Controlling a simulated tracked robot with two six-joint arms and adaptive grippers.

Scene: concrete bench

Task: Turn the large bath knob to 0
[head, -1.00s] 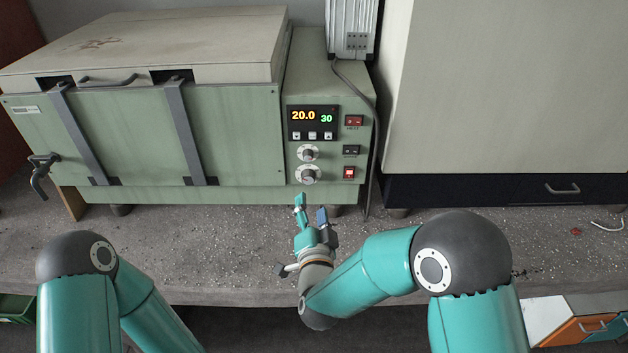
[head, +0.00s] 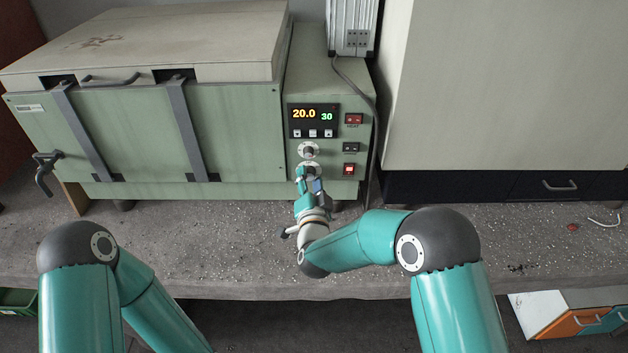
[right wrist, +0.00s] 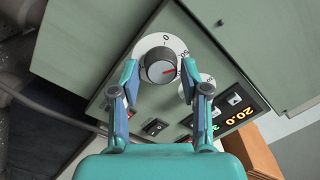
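The large bath knob (right wrist: 160,66) is a grey knob on a white dial in the right wrist view. Its red pointer line points to the right, away from the 0 at the dial's top. In the head view its white dial (head: 313,168) is the lower one on the green panel, mostly covered by my right gripper (head: 309,182). My right gripper (right wrist: 159,68) is open, one finger on each side of the knob, with a visible gap on both sides. My left gripper is out of view; only its arm shows.
A smaller knob (head: 308,151) sits just above the large one. The display (head: 313,119) reads 20.0 and 30. Red and black switches (head: 350,147) are to the right. A cable (head: 371,130) hangs beside the panel. The bench (head: 190,240) in front is clear.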

